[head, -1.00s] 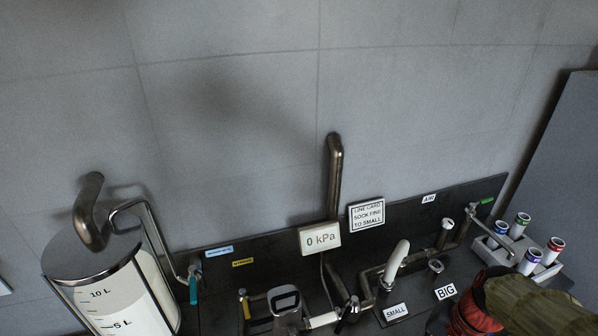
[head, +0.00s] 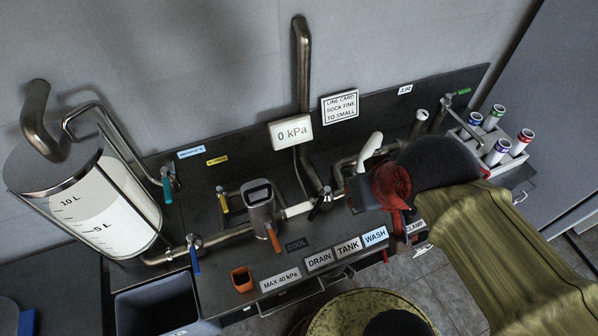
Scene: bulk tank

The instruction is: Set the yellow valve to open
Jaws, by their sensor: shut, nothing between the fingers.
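The yellow valve (head: 223,203) is a small yellow lever on a metal pipe fitting, left of the middle on the dark bench. Its lever points down in the picture. My gripper (head: 360,194), at the end of the red and dark wrist, is to the right of the valve, over the bench. It is shut and empty, well apart from the yellow valve. The wrist partly hides the pipes behind it.
A cylindrical tank (head: 100,205) stands left, with teal (head: 166,188) and blue (head: 195,260) levers near it. A white-handled lever (head: 369,147) rises behind my gripper.

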